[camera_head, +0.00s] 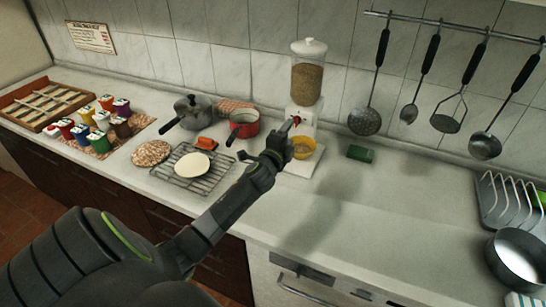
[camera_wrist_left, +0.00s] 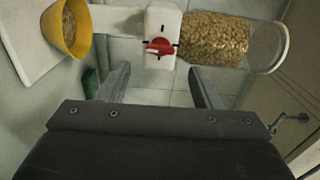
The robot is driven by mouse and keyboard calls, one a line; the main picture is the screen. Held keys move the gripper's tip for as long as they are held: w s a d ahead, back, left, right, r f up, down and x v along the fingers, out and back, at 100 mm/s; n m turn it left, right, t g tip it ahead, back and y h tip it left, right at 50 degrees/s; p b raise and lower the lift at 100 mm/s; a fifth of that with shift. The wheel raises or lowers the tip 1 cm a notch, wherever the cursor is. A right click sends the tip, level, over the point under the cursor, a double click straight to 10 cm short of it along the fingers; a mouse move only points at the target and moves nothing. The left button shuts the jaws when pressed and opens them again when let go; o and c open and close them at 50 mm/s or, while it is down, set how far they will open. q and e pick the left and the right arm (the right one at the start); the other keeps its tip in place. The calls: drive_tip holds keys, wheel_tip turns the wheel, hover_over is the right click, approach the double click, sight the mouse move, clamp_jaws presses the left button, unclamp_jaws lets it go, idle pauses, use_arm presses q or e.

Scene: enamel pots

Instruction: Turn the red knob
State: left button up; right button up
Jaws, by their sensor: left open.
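The red knob (camera_wrist_left: 160,46) is on the white body (camera_wrist_left: 165,20) of a dispenser, and only a small part of it shows in the head view (camera_head: 296,119). The dispenser's clear jar (camera_head: 307,82) holds brown grains and has a white lid. My left gripper (camera_head: 284,133) is in front of the dispenser. In the wrist view its two fingers (camera_wrist_left: 155,72) are apart with nothing between them, and the knob lies just beyond their tips, roughly centred. I cannot tell whether a finger touches it. My right gripper is not in view.
A yellow bowl (camera_head: 303,152) stands under the dispenser outlet. A green block (camera_head: 360,153) lies to the right. A red pot (camera_head: 243,124), a grey pot (camera_head: 194,112) and a wire rack (camera_head: 183,175) are to the left. Utensils hang from a rail (camera_head: 455,27). The counter at centre right is clear.

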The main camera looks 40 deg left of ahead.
use_arm(q)
drive_tip(key=b+v, duration=0.1)
drive_tip(key=v, duration=1)
drive_tip(key=shift+b, duration=0.4)
drive_tip(key=shift+s+d+f, duration=0.1)
drive_tip(key=shift+s, duration=0.05)
drive_tip(key=s+d+f+n+g+y, duration=0.1)
drive_tip(key=s+d+f+n+g, duration=0.1)
drive_tip(key=s+f+n+g, duration=0.75)
drive_tip(key=s+d+f+n+g+h, duration=0.2)
drive_tip(key=s+d+f+n, duration=0.1)
drive_tip(key=s, duration=0.7)
drive_tip(key=s+d+f+n+g+h, duration=0.1)
drive_tip(key=s+d+f+n+g, duration=0.15)
drive_tip(key=s, duration=0.85)
wheel_tip(320, 180, down, 26)
drive_tip(key=g+b, duration=0.1)
drive_tip(key=b, duration=0.1)
drive_tip(key=s+f+g+h, duration=0.1)
drive_tip(key=s+f, duration=1.3)
drive_tip(key=f, duration=0.3)
drive_tip(key=shift+s+d+n+b, duration=0.25)
drive_tip(key=shift+s+n+b, duration=0.15)
drive_tip(key=shift+b, duration=0.05)
